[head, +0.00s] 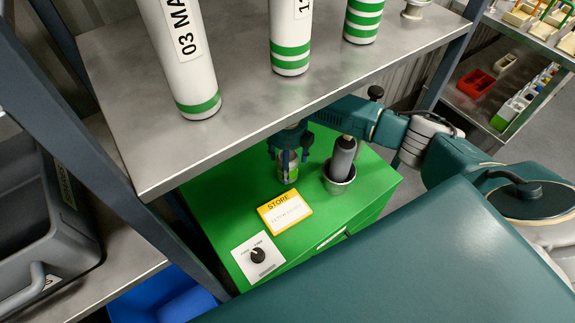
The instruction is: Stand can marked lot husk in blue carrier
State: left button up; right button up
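No lot marking on the can is readable. A blue container (160,298) is partly visible low at the bottom left, beyond the cabinet; whether it is the blue carrier is unclear. My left gripper is not in view.
A STORE card (284,213) and a knob panel (259,257) lie in front. A metal shelf (235,95) with green-striped white tubes (180,60) overhangs. A grey bin (40,230) sits left.

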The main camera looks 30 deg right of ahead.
jog(key=c, duration=1.6)
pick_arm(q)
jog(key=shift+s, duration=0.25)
pick_arm(e)
jog(key=shift+w+r, duration=0.1)
jog(key=shift+c, duration=0.7)
